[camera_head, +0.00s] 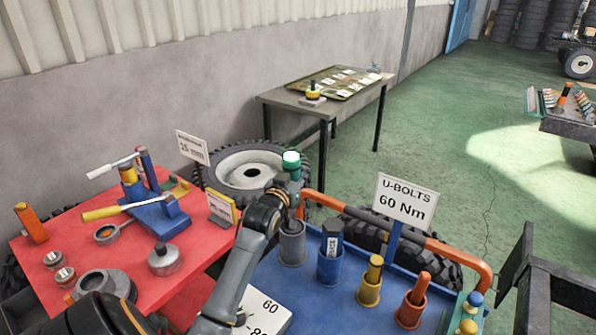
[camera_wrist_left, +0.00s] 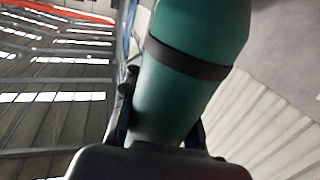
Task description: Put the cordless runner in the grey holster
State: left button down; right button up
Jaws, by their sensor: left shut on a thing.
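The cordless runner (camera_head: 291,159), green with a white top, stands roughly upright in my left gripper (camera_head: 288,184). The gripper is shut on it. In the left wrist view the runner (camera_wrist_left: 190,75) is a large green cylinder with a dark band, rising from between the fingers. The grey holster (camera_head: 292,248) stands on the blue cart top, directly below the gripper in the head view. A grey part shows between gripper and holster mouth; I cannot tell whether the runner's lower end is inside. My right gripper is not in view.
Blue (camera_head: 330,268), yellow (camera_head: 369,291) and red (camera_head: 410,311) holsters, each filled, stand to the right on the blue cart (camera_head: 325,312). A "U-BOLTS 60 Nm" sign (camera_head: 405,201) rises behind them. A red table (camera_head: 85,240) with tools is at left.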

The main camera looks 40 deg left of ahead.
pick_arm(q)
jog(key=shift+r, duration=0.15)
jog(key=c, duration=1.5)
grip_release()
jog(key=shift+f, duration=0.2)
jog(key=o, duration=0.5)
jog(key=shift+s+r, duration=0.1)
jog(key=shift+c, duration=0.2)
jog(key=b+v, duration=0.2)
jog(key=v, duration=1)
